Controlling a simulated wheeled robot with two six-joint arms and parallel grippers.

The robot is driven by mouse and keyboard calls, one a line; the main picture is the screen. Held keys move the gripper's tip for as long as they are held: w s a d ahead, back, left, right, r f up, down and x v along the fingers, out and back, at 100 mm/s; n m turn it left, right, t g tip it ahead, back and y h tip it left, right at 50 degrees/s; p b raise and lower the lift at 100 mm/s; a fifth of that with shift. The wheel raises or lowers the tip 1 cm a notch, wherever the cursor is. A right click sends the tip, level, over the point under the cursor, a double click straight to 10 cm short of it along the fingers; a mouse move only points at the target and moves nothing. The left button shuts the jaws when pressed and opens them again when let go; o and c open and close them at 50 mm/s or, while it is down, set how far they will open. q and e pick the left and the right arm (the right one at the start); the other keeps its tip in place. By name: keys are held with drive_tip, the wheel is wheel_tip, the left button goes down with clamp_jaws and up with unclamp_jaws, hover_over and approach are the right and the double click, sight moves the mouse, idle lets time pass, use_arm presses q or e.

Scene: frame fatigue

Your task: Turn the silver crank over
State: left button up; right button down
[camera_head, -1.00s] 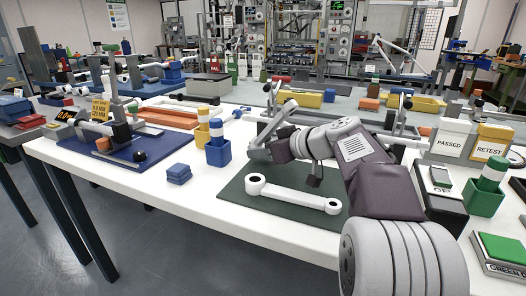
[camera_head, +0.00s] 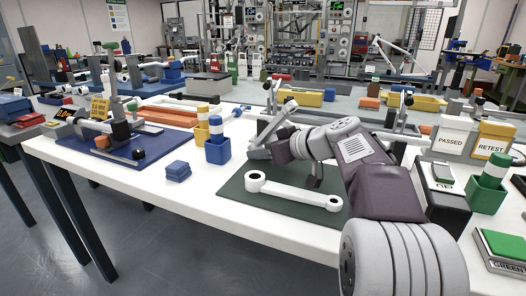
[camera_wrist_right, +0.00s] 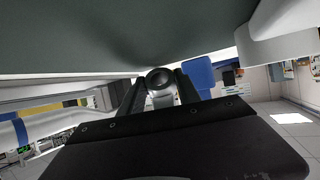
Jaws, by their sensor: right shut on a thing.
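The silver crank (camera_head: 292,192), a pale arm with a ring at each end, lies flat on the dark green mat (camera_head: 235,192). My right gripper (camera_head: 258,150) is just beyond its left ring in the head view, over the mat's far part, and looks apart from the crank. In the right wrist view my right gripper (camera_wrist_right: 160,92) is shut on a dark round-ended part (camera_wrist_right: 159,77). What this part belongs to is hard to tell. My right wrist hides some of the mat's far side. My left gripper is not in view.
A green holder (camera_head: 486,194) and PASSED and RETEST bins (camera_head: 492,142) stand at right. White table is clear in front of the blue blocks.

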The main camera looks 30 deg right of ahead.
drive_tip(key=shift+f, duration=0.1)
drive_tip(key=c, duration=0.8)
unclamp_jaws()
drive_tip(key=shift+o, duration=0.2)
drive_tip(key=p+v, duration=0.2)
drive_tip(key=v, duration=0.6)
drive_tip(key=shift+s+d+r+p, duration=0.1)
drive_tip(key=shift+s+r+p, duration=0.1)
drive_tip(key=shift+p, duration=0.1)
drive_tip(key=shift+s, duration=0.3)
